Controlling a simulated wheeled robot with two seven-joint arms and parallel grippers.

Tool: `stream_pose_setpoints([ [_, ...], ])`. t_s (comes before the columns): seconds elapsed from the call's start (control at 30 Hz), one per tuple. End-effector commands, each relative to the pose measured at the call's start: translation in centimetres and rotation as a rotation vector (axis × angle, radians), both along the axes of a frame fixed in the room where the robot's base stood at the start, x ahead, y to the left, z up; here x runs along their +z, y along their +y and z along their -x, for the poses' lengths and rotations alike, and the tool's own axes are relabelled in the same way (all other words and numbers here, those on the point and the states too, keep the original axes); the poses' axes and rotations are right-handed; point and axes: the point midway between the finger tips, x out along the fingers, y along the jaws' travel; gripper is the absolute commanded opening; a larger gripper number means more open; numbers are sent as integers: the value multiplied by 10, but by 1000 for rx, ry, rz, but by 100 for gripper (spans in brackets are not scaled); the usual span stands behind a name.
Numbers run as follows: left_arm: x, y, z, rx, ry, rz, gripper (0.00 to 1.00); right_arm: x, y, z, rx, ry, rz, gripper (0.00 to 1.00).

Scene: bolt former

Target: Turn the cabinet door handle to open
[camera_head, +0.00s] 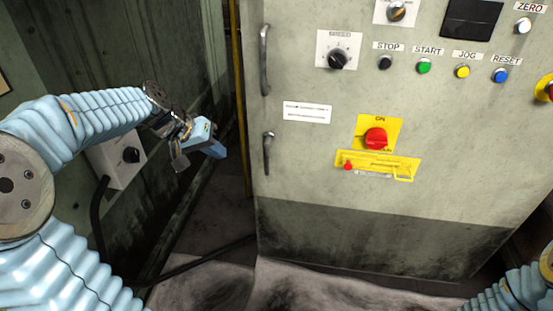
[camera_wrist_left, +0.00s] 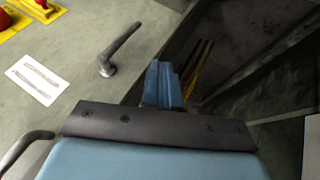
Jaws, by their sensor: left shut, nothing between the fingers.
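The grey cabinet (camera_head: 330,215) has a metal lever handle (camera_head: 267,153) low on its left edge, hanging down from its pivot. The lever handle also shows in the left wrist view (camera_wrist_left: 117,52), slanting up to the right from its round base. My left gripper (camera_head: 218,151) is shut and empty, to the left of the lever and apart from it. In the left wrist view its blue fingers (camera_wrist_left: 164,84) are together, to the right of the lever. The cabinet door looks closed. My right gripper is out of view; only part of my right arm shows at the lower right.
A fixed pull handle (camera_head: 264,60) is above the lever. A red switch (camera_head: 375,138) on a yellow plate and several labelled buttons are on the cabinet front. A grey box (camera_head: 116,161) with a black knob is on the left wall. A dark gap lies between wall and cabinet.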

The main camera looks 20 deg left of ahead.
Motion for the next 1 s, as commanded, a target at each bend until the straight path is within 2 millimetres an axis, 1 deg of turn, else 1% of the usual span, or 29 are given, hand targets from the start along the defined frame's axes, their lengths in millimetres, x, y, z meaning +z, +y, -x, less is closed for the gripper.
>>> stream_pose_setpoints([
  [0.03, 6, 2, 2, 1, -7, -1, 0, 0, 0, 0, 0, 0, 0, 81],
  [0.13, 9, 2, 4, -2, -10, 0, 0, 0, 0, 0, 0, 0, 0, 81],
  [0.4, 8, 1, 3, -2, -8, 0, 0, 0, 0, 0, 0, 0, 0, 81],
  [0.53, 0, -1, -2, -2, -8, 0, 0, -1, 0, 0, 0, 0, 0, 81],
  [0.67, -17, -7, -12, -4, -6, 1, 0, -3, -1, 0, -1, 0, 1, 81],
  [1.0, -75, -26, -51, -4, -6, 1, 0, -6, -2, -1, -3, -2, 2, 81],
])
